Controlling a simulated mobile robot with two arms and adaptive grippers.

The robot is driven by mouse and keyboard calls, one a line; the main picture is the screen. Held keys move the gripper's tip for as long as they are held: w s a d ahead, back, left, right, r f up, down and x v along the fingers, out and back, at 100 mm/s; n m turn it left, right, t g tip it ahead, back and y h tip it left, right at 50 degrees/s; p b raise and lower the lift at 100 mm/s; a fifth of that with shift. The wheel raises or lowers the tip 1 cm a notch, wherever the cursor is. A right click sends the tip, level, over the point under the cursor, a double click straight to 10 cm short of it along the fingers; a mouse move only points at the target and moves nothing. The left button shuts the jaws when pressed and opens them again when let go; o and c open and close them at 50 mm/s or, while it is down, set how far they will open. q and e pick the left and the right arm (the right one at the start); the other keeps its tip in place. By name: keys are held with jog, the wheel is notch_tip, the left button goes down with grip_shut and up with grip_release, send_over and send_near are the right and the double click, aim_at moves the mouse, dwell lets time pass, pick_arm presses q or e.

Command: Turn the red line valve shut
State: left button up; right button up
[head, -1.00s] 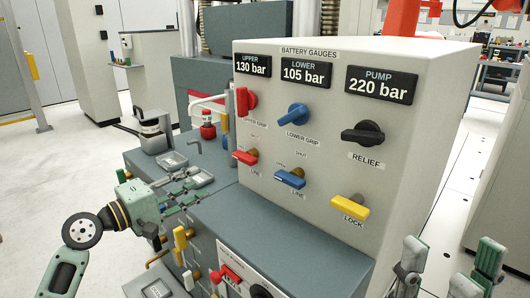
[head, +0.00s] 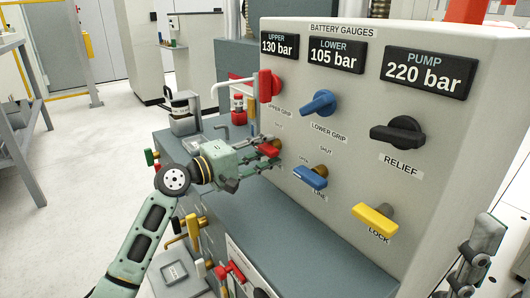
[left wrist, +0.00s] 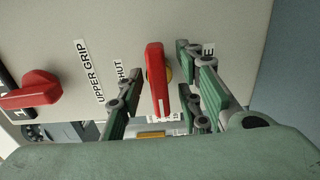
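The red line valve handle (head: 268,150) is at the left of the lower row on the grey gauge panel. In the left wrist view the red handle (left wrist: 157,75) lies between the fingers of my left gripper (left wrist: 158,100), with a gap on each side. My left gripper (head: 264,150) is open around the handle at the panel face. The SHUT label is beside the handle, and part of the line label is hidden by a finger. My right gripper (head: 476,256) is at the lower right, partly out of frame, and looks open and empty.
The red upper grip knob (head: 268,86), blue lower grip knob (head: 319,102), blue line valve (head: 310,177), black relief knob (head: 398,133) and yellow lock handle (head: 376,219) sit nearby. Several other valves stand below left. The grey bench top (head: 300,250) under the panel is clear.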

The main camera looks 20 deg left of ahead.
pick_arm(q)
jog(key=shift+w+d, duration=0.1)
jog(key=shift+w, duration=0.05)
jog(key=shift+c, duration=0.5)
grip_shut()
